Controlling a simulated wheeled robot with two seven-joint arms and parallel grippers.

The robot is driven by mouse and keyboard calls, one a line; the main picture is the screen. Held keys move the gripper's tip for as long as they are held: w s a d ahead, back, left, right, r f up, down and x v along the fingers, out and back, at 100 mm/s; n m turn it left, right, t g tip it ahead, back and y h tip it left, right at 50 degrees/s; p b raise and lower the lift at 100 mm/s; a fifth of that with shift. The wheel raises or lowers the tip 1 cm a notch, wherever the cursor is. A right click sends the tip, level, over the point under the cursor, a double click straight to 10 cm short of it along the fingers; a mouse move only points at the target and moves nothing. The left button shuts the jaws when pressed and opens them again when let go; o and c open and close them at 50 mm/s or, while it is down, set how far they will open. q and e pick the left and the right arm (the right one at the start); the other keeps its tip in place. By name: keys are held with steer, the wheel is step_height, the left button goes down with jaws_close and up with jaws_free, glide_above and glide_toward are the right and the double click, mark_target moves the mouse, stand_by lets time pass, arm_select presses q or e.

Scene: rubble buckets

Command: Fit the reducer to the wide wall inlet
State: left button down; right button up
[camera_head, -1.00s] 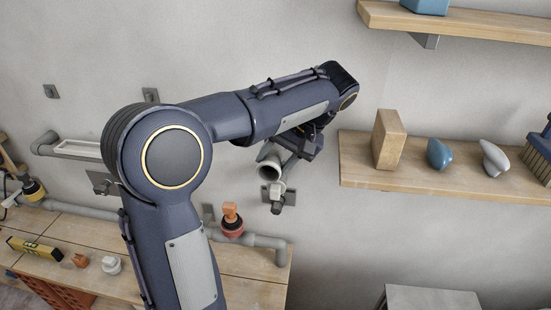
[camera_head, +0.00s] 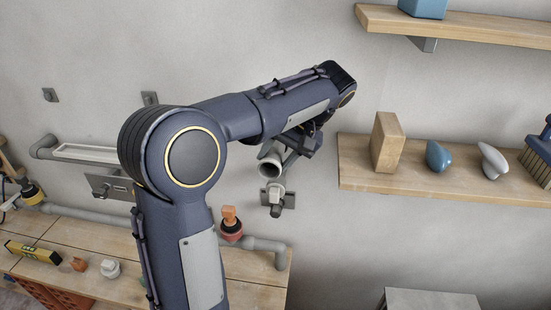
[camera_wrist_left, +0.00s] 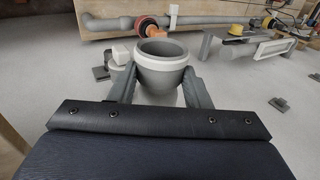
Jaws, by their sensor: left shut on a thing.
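My left gripper (camera_head: 290,155) is shut on a grey, cup-shaped reducer (camera_head: 270,164). In the left wrist view the gripper fingers (camera_wrist_left: 160,88) clasp the reducer (camera_wrist_left: 162,50) from both sides, and its wide, pale-rimmed open end shows. A pale wall fitting with a dark end (camera_head: 275,205) sits on a square wall plate just below the reducer in the head view. It also shows beside the left finger in the wrist view (camera_wrist_left: 120,54). I cannot tell whether it is the wide inlet, or whether the reducer touches it. My right gripper is not in view.
A wooden workbench (camera_head: 250,293) stands below, with a grey pipe (camera_head: 262,243), a red-and-orange valve (camera_head: 230,224) and a yellow level (camera_head: 34,252). A shelf (camera_head: 440,188) holding a wooden block (camera_head: 387,143) is on the right. Bare wall lies between the arm and the shelf.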

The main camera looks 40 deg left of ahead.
arm_select(q)
steer(key=shift+w+a, duration=0.2)
steer(key=shift+w, duration=0.15)
steer(key=shift+w, duration=0.15)
stand_by(0.8)
steer(key=shift+w+a, duration=0.45)
steer(key=shift+w, duration=0.25)
steer(key=c, duration=0.7)
jaws_free()
steer(key=shift+s+d, duration=0.1)
